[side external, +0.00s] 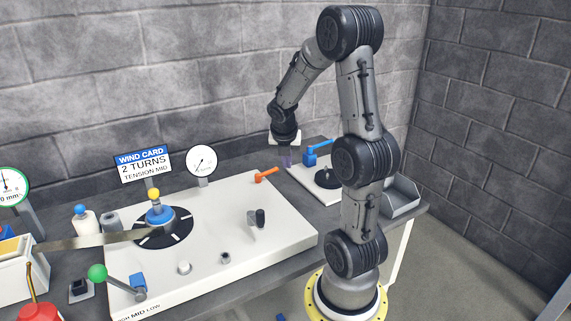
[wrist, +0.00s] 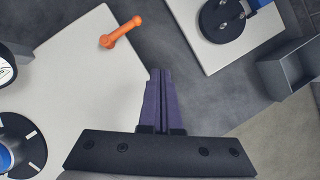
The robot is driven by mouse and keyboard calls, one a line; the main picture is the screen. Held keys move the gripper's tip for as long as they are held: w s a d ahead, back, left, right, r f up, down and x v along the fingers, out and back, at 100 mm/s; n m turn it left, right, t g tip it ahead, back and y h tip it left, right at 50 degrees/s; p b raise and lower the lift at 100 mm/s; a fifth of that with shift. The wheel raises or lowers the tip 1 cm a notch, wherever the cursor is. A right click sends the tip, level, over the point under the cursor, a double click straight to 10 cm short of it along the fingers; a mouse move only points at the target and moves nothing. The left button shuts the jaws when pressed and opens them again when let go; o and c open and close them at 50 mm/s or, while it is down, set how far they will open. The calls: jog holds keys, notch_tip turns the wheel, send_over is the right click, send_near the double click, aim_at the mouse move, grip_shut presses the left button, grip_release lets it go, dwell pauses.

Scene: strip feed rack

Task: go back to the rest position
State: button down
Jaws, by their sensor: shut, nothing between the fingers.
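My gripper (side external: 287,161) hangs pointing down over the back right of the bench, between the large white base plate and the smaller white plate. In the wrist view its purple fingers (wrist: 159,74) are together with nothing between them. The fingers appear above the dark bench top, apart from the orange lever (wrist: 121,32) on their left. That lever also shows in the side view (side external: 267,175), at the back right of the large plate. In the side view the fingertips are small and close to the small plate's edge.
The large white plate (side external: 290,232) carries a black disc with a blue hub (side external: 160,215), knobs and a green-balled lever (side external: 98,272). The small plate (side external: 297,176) has a blue handle (side external: 318,145) and black disc. A grey tray (side external: 401,196) stands right. A wind card (side external: 144,164) and dial stand behind.

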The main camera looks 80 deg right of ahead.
jog(key=shift+w, duration=0.1)
jog(key=w+a+r+t, duration=0.3)
jog(key=a+r, duration=0.3)
jog(key=a, duration=0.3)
jog(key=w+a+r+t, duration=0.25)
jog(key=a+r, duration=0.35)
jog(key=a, duration=0.4)
jog(key=s+a+f+m+y, duration=0.1)
jog(key=s+a+m, duration=0.4)
jog(key=m, duration=0.5)
jog(key=s+a+f+m+y, duration=0.1)
jog(key=s+a+m+y, duration=0.3)
jog(key=a+m, duration=0.4)
jog(key=shift+s+a+m+g, duration=0.15)
jog(key=shift+s+m+g, duration=0.2)
jog(key=shift+s+m, duration=0.55)
